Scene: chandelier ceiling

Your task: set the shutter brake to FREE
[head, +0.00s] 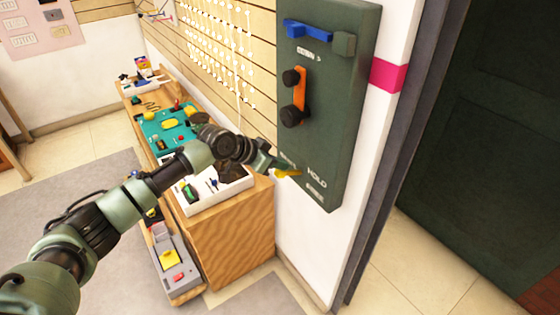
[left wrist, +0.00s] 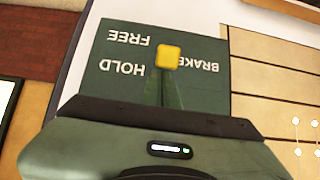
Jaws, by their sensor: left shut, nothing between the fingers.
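The shutter brake is a yellow-tipped lever (head: 288,173) low on a dark green wall panel (head: 325,120). In the head view it lies roughly level, nearer the HOLD label than the FREE label below it. In the left wrist view the panel shows upside down, and the yellow tip (left wrist: 168,56) sits between the BRAKE and HOLD lettering. My left gripper (head: 274,163) is shut and empty, its fingers (left wrist: 165,85) at the yellow tip. I cannot tell whether they touch it. The lever's pivot is hidden. My right gripper is not in view.
Above on the panel are an orange lever with black knobs (head: 300,95) and a blue handle (head: 308,31). A wooden bench (head: 233,230) with trays and tools stands below left. A dark door frame (head: 385,170) is at the right. Floor is open at the left.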

